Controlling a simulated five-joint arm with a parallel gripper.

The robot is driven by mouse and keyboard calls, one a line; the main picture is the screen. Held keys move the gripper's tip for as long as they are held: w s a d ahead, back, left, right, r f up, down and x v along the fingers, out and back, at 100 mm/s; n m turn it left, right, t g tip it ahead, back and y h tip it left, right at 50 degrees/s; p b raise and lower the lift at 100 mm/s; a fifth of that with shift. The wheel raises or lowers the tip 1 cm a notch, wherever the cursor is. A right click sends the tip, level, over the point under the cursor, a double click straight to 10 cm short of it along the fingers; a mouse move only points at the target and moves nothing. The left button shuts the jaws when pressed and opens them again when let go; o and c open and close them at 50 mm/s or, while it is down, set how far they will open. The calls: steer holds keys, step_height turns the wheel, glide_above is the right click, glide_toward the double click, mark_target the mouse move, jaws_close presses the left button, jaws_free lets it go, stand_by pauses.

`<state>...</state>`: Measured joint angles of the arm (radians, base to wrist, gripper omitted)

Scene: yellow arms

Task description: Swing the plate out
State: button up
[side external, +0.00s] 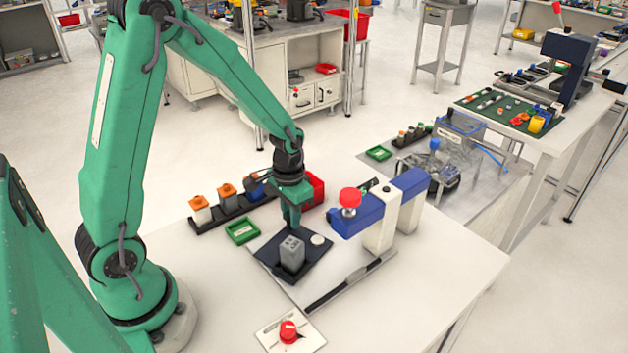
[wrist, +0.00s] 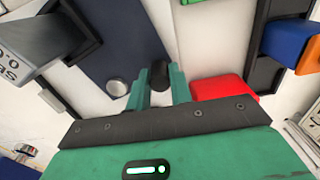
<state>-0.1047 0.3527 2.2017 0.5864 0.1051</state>
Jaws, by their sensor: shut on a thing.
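The plate (side external: 318,256) is a dark, flat square on the white bench. It also shows as a dark blue surface in the wrist view (wrist: 118,50). A grey block (side external: 291,256) stands upright on it, beside a pale round disc (side external: 317,239). My gripper (side external: 293,223) points down over the plate's far edge, behind the block. In the wrist view my green fingers (wrist: 159,88) are shut on a black knob (wrist: 160,75). The knob is hidden in the side view, and I cannot tell how it joins the plate.
A white and blue press (side external: 380,222) with a red knob (side external: 350,198) stands close on the right. A red button (side external: 288,331) is at the front.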

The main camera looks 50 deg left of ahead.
steer(key=shift+w, duration=0.1)
stand_by(0.3)
steer(key=shift+w+a, duration=0.15)
steer(key=shift+w, duration=0.7)
steer(key=shift+w+a, duration=0.1)
steer(key=shift+w, duration=0.2)
steer(key=o, duration=0.6)
steer(key=shift+c, duration=0.2)
steer(key=shift+r, duration=0.2)
step_height(320, 180, up, 7)
stand_by(0.9)
steer(key=shift+s+r, duration=0.1)
